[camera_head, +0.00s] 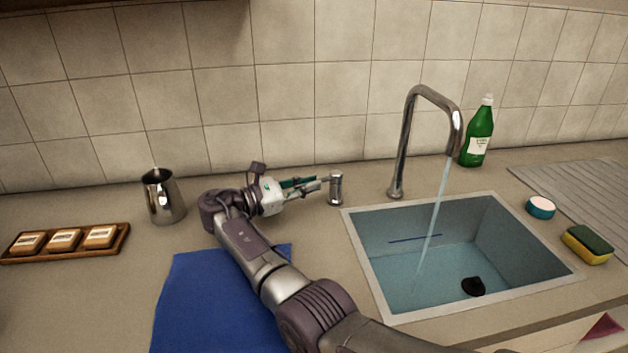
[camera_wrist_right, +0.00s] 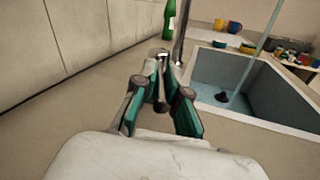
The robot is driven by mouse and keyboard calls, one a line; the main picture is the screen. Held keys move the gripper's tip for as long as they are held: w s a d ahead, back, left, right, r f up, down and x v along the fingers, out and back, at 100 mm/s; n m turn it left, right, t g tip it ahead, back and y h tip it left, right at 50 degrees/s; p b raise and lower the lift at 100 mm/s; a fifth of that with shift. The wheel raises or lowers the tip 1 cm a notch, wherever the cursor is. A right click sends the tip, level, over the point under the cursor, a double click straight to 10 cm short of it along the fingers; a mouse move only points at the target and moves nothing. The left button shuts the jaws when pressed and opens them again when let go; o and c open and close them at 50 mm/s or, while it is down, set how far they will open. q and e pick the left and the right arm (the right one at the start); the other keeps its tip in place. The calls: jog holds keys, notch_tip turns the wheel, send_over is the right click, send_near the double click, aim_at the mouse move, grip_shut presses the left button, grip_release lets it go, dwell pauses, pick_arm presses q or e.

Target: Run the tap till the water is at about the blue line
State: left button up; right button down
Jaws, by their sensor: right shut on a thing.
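The chrome tap (camera_head: 405,135) arches over the sink (camera_head: 362,250), and a stream of water (camera_head: 436,215) runs from its spout into the basin. Pale blue water (camera_head: 420,270) covers the sink bottom. The blue line (camera_head: 415,239) is a short dark mark on the back wall of the sink, and the water's edge looks slightly below it. The tap handle (camera_head: 336,188) is a small chrome post left of the tap. My right gripper (camera_head: 322,183) is shut on the handle; the wrist view shows the fingers (camera_wrist_right: 161,88) around it. My left gripper is out of view.
A black plug (camera_head: 473,286) shows in the sink. A green bottle (camera_head: 478,135) stands behind, with a round tub (camera_head: 540,207) and sponge (camera_head: 587,244) at right. A steel jug (camera_head: 163,196), a wooden tray (camera_head: 70,252) and a blue cloth (camera_head: 200,300) are at left.

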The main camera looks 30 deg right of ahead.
jog(key=c, duration=1.2)
grip_release()
jog(key=shift+a, duration=0.1)
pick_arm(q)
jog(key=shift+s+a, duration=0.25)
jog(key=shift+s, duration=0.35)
pick_arm(e)
jog(key=a, duration=0.7)
jog(key=shift+s+a, duration=0.15)
